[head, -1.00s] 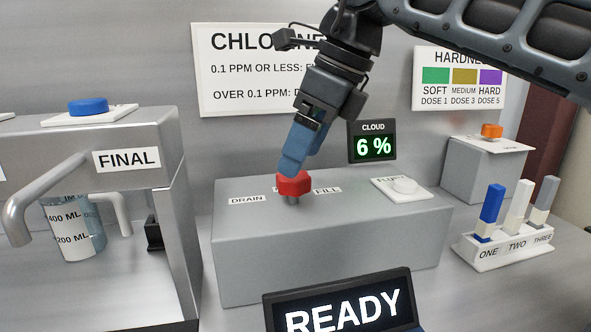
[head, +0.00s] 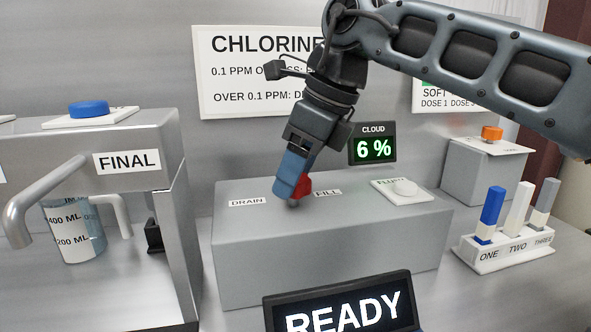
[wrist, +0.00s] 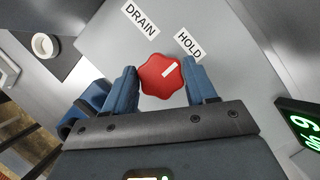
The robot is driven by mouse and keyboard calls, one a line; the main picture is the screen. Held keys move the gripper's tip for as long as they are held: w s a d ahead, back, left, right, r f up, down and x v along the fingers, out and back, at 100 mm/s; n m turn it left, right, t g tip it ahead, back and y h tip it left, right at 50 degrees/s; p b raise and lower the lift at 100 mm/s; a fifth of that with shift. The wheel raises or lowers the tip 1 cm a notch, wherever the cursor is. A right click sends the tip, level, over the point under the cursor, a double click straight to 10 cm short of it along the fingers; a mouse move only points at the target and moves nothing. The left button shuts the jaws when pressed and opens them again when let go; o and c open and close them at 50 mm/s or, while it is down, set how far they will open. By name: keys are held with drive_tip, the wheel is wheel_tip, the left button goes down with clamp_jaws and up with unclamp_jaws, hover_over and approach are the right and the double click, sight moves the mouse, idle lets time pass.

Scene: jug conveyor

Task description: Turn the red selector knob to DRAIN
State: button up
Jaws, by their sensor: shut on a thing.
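The red selector knob (head: 304,186) stands on top of the grey box (head: 330,255), partly hidden by my gripper (head: 291,192) in the head view. In the wrist view the lobed knob (wrist: 158,80) sits between the two blue fingers of my gripper (wrist: 161,84), which is shut on it. The knob's white mark points up and right, a little to the right of the HOLD label (wrist: 189,43). The DRAIN label (wrist: 140,19) is further left. In the head view the DRAIN label (head: 247,202) is left of the knob and the FILL label (head: 327,193) right; HOLD is hidden.
A white FLUSH button (head: 404,187) is on the same box, at right. A READY screen (head: 345,310) stands in front. The FINAL station (head: 125,160) with a jug is at left; three dose sticks (head: 517,215) are at right.

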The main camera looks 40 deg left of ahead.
drive_tip(key=c, duration=0.4)
drive_tip(key=shift+r+n+p, duration=0.15)
drive_tip(key=shift+n+p, duration=0.25)
drive_tip(key=shift+p, duration=0.15)
drive_tip(key=shift+r+n+g+h+p, duration=0.1)
drive_tip(key=shift+n+g+h+p, duration=0.3)
drive_tip(key=shift+n+p, duration=0.65)
drive_tip(key=n+p, duration=0.1)
drive_tip(key=n, duration=0.1)
drive_tip(key=n+g+p, duration=0.1)
drive_tip(key=n+p, duration=0.1)
drive_tip(key=shift+a+g+h, duration=0.1)
drive_tip(key=shift+g+h, duration=0.2)
drive_tip(key=shift+h, duration=0.1)
drive_tip(key=shift+w+f+n+g+h+p, duration=0.15)
drive_tip(key=shift+n+h+p, duration=0.35)
drive_tip(key=shift+n, duration=0.75)
drive_tip(key=shift+s+f+n+g+h+p, duration=0.15)
drive_tip(key=shift+n+h+p, duration=0.3)
drive_tip(key=shift+n, duration=0.75)
drive_tip(key=shift+w+r, duration=0.1)
drive_tip(key=o, duration=1.1)
